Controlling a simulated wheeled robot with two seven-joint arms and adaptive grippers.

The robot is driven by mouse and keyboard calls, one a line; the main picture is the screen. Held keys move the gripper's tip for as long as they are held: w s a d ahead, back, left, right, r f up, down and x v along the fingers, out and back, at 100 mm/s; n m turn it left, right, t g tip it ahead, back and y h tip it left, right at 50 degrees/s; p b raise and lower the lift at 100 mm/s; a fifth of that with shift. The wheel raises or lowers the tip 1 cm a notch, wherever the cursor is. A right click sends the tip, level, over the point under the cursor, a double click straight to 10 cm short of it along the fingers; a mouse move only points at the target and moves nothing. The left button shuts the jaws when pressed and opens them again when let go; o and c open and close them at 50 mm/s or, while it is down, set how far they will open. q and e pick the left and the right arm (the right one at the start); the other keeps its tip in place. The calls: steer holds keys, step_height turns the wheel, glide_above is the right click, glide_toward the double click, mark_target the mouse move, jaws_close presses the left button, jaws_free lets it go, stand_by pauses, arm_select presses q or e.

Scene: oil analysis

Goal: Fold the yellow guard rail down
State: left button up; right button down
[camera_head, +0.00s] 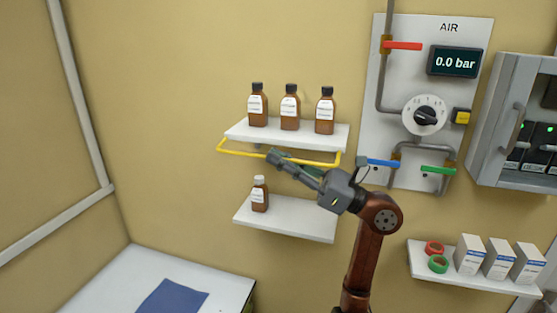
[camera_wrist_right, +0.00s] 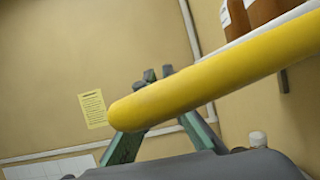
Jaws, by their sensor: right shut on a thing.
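The yellow guard rail (camera_head: 236,152) runs along the front of the upper wall shelf (camera_head: 240,132). In the head view its long bar shows a little below the shelf's front edge, with short side arms at both ends. My right gripper (camera_head: 272,155) reaches in from the lower right and is shut on the long bar near its middle. In the right wrist view the rail (camera_wrist_right: 215,78) crosses close in front of the camera, and the gripper's green fingers (camera_wrist_right: 160,75) show partly behind it. My left gripper is not in view.
Three brown bottles (camera_head: 290,112) stand on the upper shelf. One brown bottle (camera_head: 260,195) stands on the lower shelf (camera_head: 290,223). An air panel (camera_head: 450,90) with coloured valve handles is to the right, near my arm. A white table (camera_head: 120,275) is at lower left.

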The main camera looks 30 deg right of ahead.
step_height(320, 180, up, 2)
steer(key=m+t+h+p, duration=0.1)
steer(key=m+h+p, duration=0.1)
steer(key=m+p, duration=0.2)
steer(key=shift+r+m+t+h+p, duration=0.1)
steer(key=shift+m+t+h+p, duration=0.2)
steer(key=shift+m+p, duration=0.5)
steer(key=c, duration=2.1)
jaws_free()
